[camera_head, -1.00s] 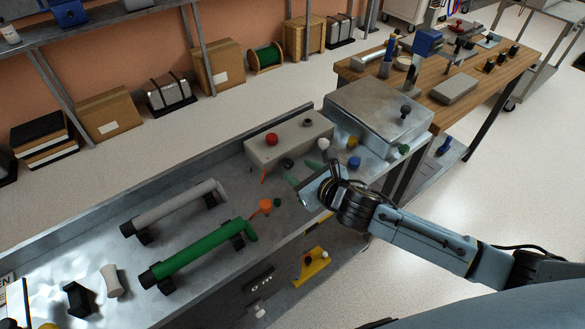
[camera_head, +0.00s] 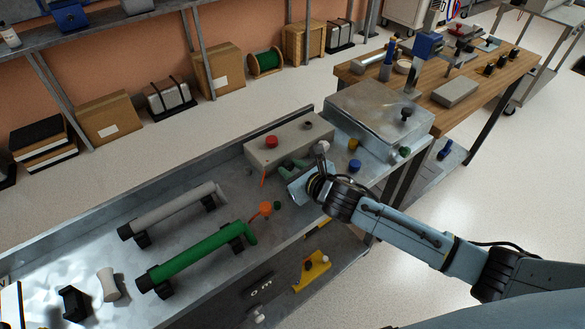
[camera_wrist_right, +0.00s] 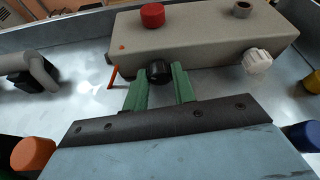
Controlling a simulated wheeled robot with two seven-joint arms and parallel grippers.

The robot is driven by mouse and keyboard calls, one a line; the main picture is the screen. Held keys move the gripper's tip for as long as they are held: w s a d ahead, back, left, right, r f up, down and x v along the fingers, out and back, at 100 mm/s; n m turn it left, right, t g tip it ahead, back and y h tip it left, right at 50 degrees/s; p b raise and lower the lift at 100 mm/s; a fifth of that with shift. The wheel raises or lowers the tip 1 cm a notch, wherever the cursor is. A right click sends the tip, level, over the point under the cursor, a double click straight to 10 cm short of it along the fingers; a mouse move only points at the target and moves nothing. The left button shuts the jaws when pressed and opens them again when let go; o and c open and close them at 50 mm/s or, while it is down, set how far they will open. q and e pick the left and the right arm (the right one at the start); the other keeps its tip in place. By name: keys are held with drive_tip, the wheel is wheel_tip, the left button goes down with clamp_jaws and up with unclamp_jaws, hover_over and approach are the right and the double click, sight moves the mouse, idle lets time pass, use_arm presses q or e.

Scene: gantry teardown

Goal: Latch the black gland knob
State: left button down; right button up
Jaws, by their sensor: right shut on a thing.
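The black gland knob (camera_wrist_right: 158,71) shows in the right wrist view on the front face of a pale grey box (camera_wrist_right: 200,45). My right gripper (camera_wrist_right: 161,80) has its green fingers on either side of the knob and is shut on it. In the head view my right gripper (camera_head: 289,165) reaches the front of the same box (camera_head: 262,154), and the knob is hidden there. My left gripper is not in view.
On the box are a red button (camera_wrist_right: 153,15), a dark-holed fitting (camera_wrist_right: 242,9) and a white knob (camera_wrist_right: 257,61). An orange lever (camera_wrist_right: 113,76) hangs close left of the fingers. An orange knob (camera_head: 265,208) and a green pipe (camera_head: 200,253) lie nearer left on the bench.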

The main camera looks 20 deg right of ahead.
drive_tip(key=shift+d+r+m+p, duration=0.15)
drive_tip(key=shift+m+p, duration=0.25)
drive_tip(key=shift+p, duration=0.45)
drive_tip(key=shift+m+g+y+p, duration=0.3)
drive_tip(key=shift+m+y+p, duration=0.15)
drive_tip(key=shift+p, duration=0.2)
drive_tip(key=shift+w+m+y+p, duration=0.1)
drive_tip(key=shift+m+y+p, duration=0.45)
drive_tip(key=shift+m, duration=0.5)
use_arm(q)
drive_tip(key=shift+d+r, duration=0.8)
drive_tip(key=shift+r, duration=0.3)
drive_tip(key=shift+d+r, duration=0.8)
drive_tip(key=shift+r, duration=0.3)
use_arm(e)
drive_tip(key=shift+f+m+y, duration=0.2)
drive_tip(key=shift+m+y, duration=0.1)
drive_tip(key=shift+y, duration=0.2)
drive_tip(key=o, duration=1)
